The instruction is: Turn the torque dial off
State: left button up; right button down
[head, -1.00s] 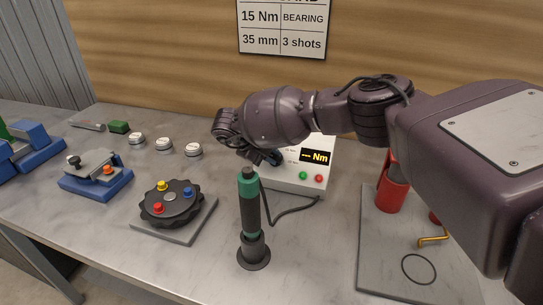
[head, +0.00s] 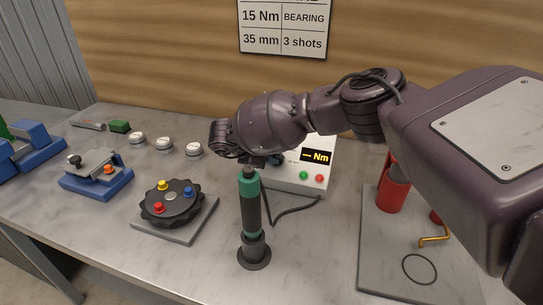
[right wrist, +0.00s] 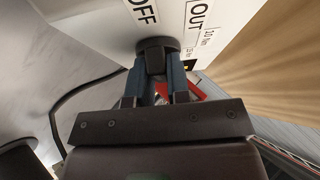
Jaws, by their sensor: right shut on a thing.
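The torque control box (head: 292,182) is white, with a lit "--- Nm" display (head: 317,157) and a green and a red button on its front. In the right wrist view its face (right wrist: 105,25) carries the printed words "OFF" and "OUT" and small Nm marks. The dark torque dial (right wrist: 152,46) sits on that face below the printing. My right gripper (right wrist: 158,70) is shut on the dial, one blue-grey finger on each side. In the head view my right gripper (head: 274,160) is at the box's left part, and my wrist hides the dial. My left gripper is not in view.
A green and black screwdriver (head: 250,215) stands upright in a holder just in front of the box, close under my right wrist. A black knobbed turntable (head: 171,203) is to the left. A grey board (head: 385,270) with red cylinders is to the right.

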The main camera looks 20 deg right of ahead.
jog(key=c, duration=1.1)
grip_release()
jog(key=shift+a, duration=0.1)
jog(key=v, duration=1)
jog(key=shift+a+r, duration=0.2)
jog(key=shift+r, duration=0.1)
jog(key=shift+s, duration=0.1)
